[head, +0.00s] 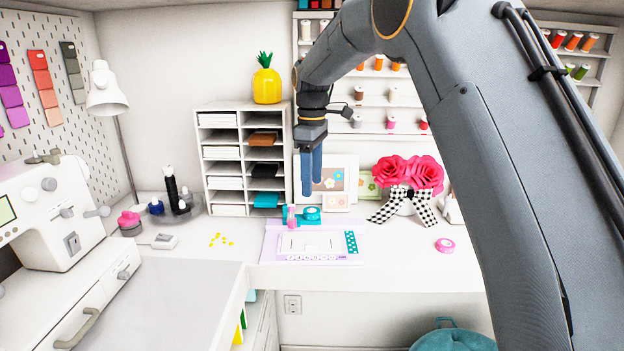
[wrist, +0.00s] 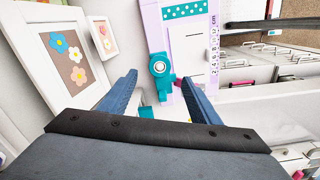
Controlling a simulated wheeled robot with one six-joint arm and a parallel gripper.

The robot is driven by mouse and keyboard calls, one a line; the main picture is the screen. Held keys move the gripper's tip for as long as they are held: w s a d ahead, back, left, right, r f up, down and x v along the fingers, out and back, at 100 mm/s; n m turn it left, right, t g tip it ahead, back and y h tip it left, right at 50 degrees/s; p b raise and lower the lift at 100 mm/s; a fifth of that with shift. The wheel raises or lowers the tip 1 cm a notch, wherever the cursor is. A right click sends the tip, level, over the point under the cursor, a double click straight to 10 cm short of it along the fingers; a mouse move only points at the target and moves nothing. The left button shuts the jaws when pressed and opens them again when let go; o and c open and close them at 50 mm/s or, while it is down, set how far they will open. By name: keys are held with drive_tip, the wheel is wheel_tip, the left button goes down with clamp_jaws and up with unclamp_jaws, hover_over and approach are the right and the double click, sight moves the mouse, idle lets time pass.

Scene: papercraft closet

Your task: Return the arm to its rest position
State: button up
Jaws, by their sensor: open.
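My gripper (head: 312,172) hangs from my raised arm, pointing down above the back of the white desk. Its two blue fingers are apart with nothing between them in the wrist view (wrist: 150,88). Below it lies a lilac paper trimmer board (head: 290,257) with a teal dotted strip and a ruler edge. A teal tool (head: 312,214) sits at the board's back edge; in the wrist view a teal part with a round white centre (wrist: 160,68) shows beyond the fingers. The gripper is clear of the board.
A framed flower picture (head: 338,182) stands close behind the gripper. A white paper sorter (head: 203,160) stands left, pink paper flowers (head: 408,173) right. A pink tape roll (head: 445,245) lies on the desk. A sewing machine (head: 55,215) stands far left. The desk front (head: 400,270) is clear.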

drive_tip(key=s+d+f+m, duration=0.2)
drive_tip(key=s+d, duration=0.2)
drive_tip(key=s+d+f+m, duration=0.2)
drive_tip(key=s+d, duration=0.2)
drive_tip(key=s+d+f+m, duration=0.2)
drive_tip(key=s+d+m, duration=0.1)
drive_tip(key=s+d, duration=0.1)
drive_tip(key=shift+s+f+t, duration=0.25)
drive_tip(key=shift+t, duration=0.05)
drive_tip(key=s+d+f+m, duration=0.2)
drive_tip(key=s, duration=0.4)
drive_tip(key=s+d+f+m, duration=0.3)
drive_tip(key=s, duration=0.4)
drive_tip(key=s+d+f+m, duration=0.2)
drive_tip(key=s+d, duration=0.1)
drive_tip(key=s, duration=0.4)
drive_tip(key=shift+s+f+t, duration=0.15)
drive_tip(key=shift+f+t, duration=0.1)
drive_tip(key=shift+t, duration=0.05)
